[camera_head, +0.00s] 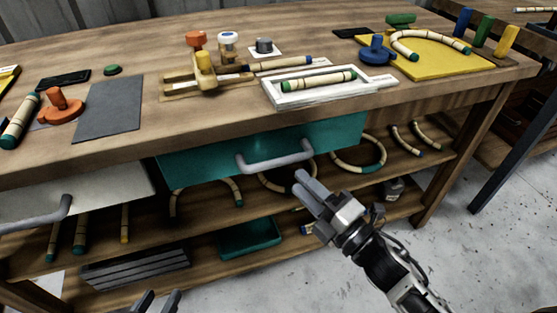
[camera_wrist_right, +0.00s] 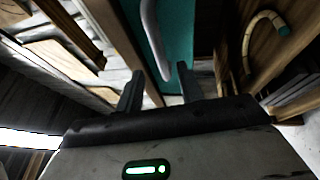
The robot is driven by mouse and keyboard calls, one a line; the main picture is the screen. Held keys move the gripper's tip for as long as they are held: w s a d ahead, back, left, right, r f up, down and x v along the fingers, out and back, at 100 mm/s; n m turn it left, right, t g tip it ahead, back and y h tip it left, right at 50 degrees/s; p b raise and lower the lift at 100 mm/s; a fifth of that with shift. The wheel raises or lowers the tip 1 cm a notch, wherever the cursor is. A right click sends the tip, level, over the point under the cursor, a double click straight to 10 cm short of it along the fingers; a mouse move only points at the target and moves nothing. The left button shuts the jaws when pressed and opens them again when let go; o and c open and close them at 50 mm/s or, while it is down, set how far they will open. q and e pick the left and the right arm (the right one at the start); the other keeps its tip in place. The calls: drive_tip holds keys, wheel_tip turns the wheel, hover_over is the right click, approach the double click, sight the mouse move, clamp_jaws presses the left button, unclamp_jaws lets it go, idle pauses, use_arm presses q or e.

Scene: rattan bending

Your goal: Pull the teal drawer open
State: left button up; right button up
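The teal drawer (camera_head: 205,156) sits under the tabletop, its front close beneath the table edge. Its grey bar handle (camera_head: 275,162) is on the front, and both also show in the right wrist view, the teal front (camera_wrist_right: 178,35) behind the handle (camera_wrist_right: 152,42). My right gripper (camera_head: 302,184) is just below and right of the handle, apart from it. In the right wrist view its two fingers (camera_wrist_right: 158,88) are spread and empty, with the handle ahead of the gap. My left gripper (camera_head: 158,302) is at the bottom edge, fingers apart, mostly out of frame.
A white drawer (camera_head: 85,193) with a grey handle (camera_head: 45,217) is to the left. The tabletop (camera_head: 150,60) carries a white tray (camera_head: 325,97), a yellow board (camera_head: 432,62) and clamps. Shelves below hold curved rattan pieces (camera_head: 365,165) and a teal bin (camera_head: 250,238). Floor at right is clear.

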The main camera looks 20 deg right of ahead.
sight(278, 159)
drive_tip(key=x, duration=0.7)
drive_tip(key=shift+w+a, duration=0.2)
drive_tip(key=shift+w, duration=0.15)
clamp_jaws()
